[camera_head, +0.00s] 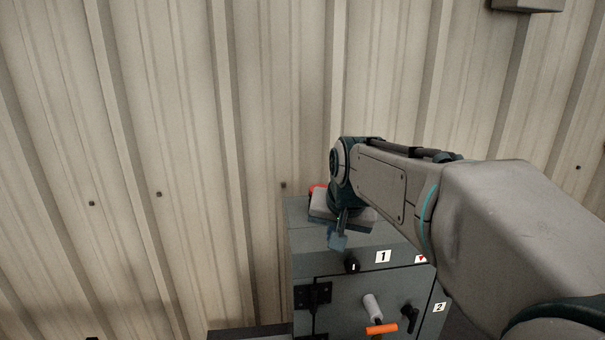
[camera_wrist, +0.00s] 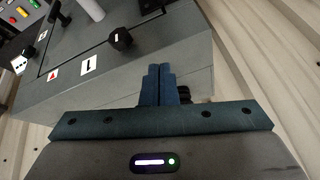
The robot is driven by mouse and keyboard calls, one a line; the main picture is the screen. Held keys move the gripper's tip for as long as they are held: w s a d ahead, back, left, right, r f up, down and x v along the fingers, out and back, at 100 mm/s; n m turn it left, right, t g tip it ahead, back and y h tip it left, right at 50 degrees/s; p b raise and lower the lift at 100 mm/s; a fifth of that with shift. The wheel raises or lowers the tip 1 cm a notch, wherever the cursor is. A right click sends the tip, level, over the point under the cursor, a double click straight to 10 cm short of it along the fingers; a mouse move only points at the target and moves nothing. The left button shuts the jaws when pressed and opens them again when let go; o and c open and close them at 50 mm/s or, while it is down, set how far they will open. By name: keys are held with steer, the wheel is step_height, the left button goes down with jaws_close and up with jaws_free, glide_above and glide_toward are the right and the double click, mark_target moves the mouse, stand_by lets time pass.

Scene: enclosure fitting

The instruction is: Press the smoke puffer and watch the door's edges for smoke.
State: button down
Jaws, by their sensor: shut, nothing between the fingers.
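The grey enclosure (camera_head: 300,235) stands against the wall, and its door (camera_head: 335,318) appears shut in the head view. I see no smoke at the visible door edges; the lower ones are out of frame. A white cylinder (camera_head: 372,305) with an orange bar (camera_head: 382,329) is at the door front. I cannot tell for certain which part is the smoke puffer. My gripper (camera_head: 337,240) is over the enclosure's upper front edge, left of label 1. In the wrist view my gripper (camera_wrist: 161,70) is shut and empty, with a black knob (camera_wrist: 120,39) beyond its tips.
A black handle (camera_head: 410,317) and a hinge (camera_head: 313,296) are on the door. A red part (camera_head: 318,187) on top is mostly hidden by my wrist. Coloured buttons (camera_wrist: 22,12) show in the wrist view. The corrugated wall (camera_head: 150,120) is close behind.

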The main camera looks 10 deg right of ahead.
steer(key=w+r+m+t, duration=0.2)
steer(key=w+r, duration=0.4)
steer(key=w, duration=0.3)
steer(key=w+d+r+m+t, duration=0.1)
steer(key=w+r+m+t, duration=0.1)
steer(key=w+r, duration=0.4)
steer(key=w, duration=0.2)
steer(key=shift+w+y, duration=0.4)
steer(key=shift+r, duration=0.1)
step_height(320, 180, down, 8)
steer(key=shift+r+b, duration=0.15)
steer(key=shift+b, duration=0.95)
steer(key=shift+f+b, duration=0.5)
steer(key=shift+f, duration=0.1)
steer(key=shift+f, duration=0.1)
steer(key=shift+f+b, duration=0.3)
steer(key=shift+b, duration=0.1)
